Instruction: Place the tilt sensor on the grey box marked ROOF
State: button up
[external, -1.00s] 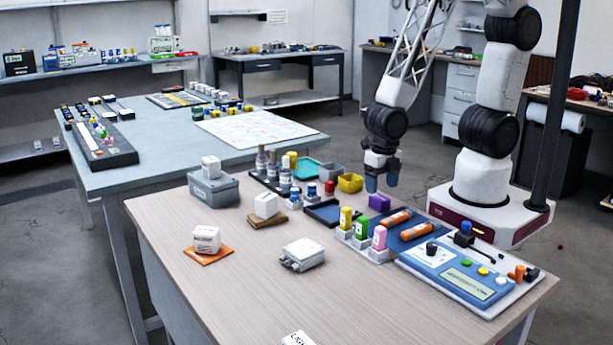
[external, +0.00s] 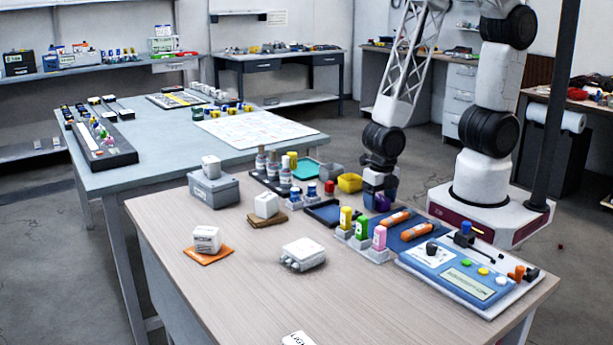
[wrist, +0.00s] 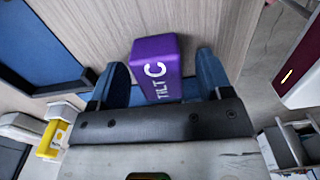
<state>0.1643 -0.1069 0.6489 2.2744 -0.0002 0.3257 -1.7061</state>
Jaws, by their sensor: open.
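The purple block (wrist: 157,62) lettered "TILT C" shows in the wrist view between the two blue fingers of my gripper (wrist: 162,80). The fingers are apart, one on each side of the block, and a gap shows at the right finger. In the external view my gripper (external: 380,196) is low at the table's far edge, and the purple block (external: 382,204) is mostly hidden by it. A grey box (external: 213,192) with a white block on top stands at the table's left back. I cannot read a ROOF mark on it.
Blue tray (external: 325,212), yellow bin (external: 349,183) and orange cylinders on a blue mat (external: 420,231) stand close around my gripper. White blocks sit on an orange mat (external: 208,256) and a brown mat (external: 266,220).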

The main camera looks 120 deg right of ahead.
aim_at(382, 197)
dwell(0.5)
jog(key=c, duration=1.1)
jog(key=shift+c, duration=0.2)
jog(key=shift+r, duration=0.2)
jog(key=shift+r, duration=0.85)
jog(key=shift+s+r, duration=0.3)
jog(key=shift+r, duration=0.5)
jog(key=s+a+r, duration=0.1)
jog(key=s+a, duration=0.1)
jog(key=s, duration=1.3)
jog(key=shift+a+r, duration=0.15)
jog(key=shift+a, duration=0.1)
jog(key=shift+s, duration=0.1)
